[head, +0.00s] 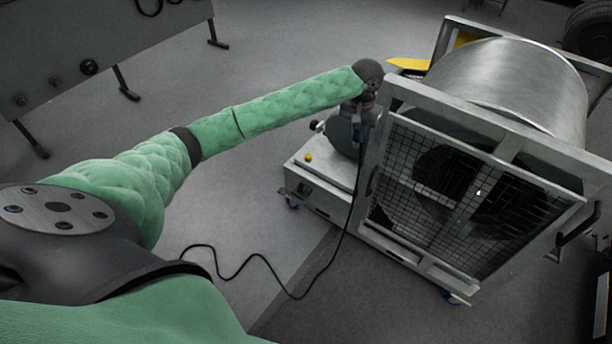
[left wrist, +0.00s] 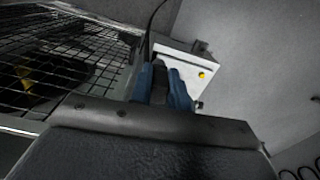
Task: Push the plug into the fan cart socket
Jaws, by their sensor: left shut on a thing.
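The fan cart (head: 480,130) stands at the right of the head view, with a metal drum and a wire grille. My left arm reaches to it, and my left gripper (head: 358,128) is beside the frame's upper left corner, above the cart's white base. In the left wrist view the blue fingers (left wrist: 164,86) are shut on the dark plug (left wrist: 159,70). The black cable (head: 349,208) hangs from there to the floor. I cannot clearly make out the socket or whether the plug touches it. My right gripper is not in view.
The white base (head: 325,170) carries a yellow button (head: 308,157) and a rounded grey unit. The grille (left wrist: 60,60) is close to the left of the gripper in the wrist view. A dark panel on legs (head: 90,60) stands at the upper left. The floor between is clear except for cable.

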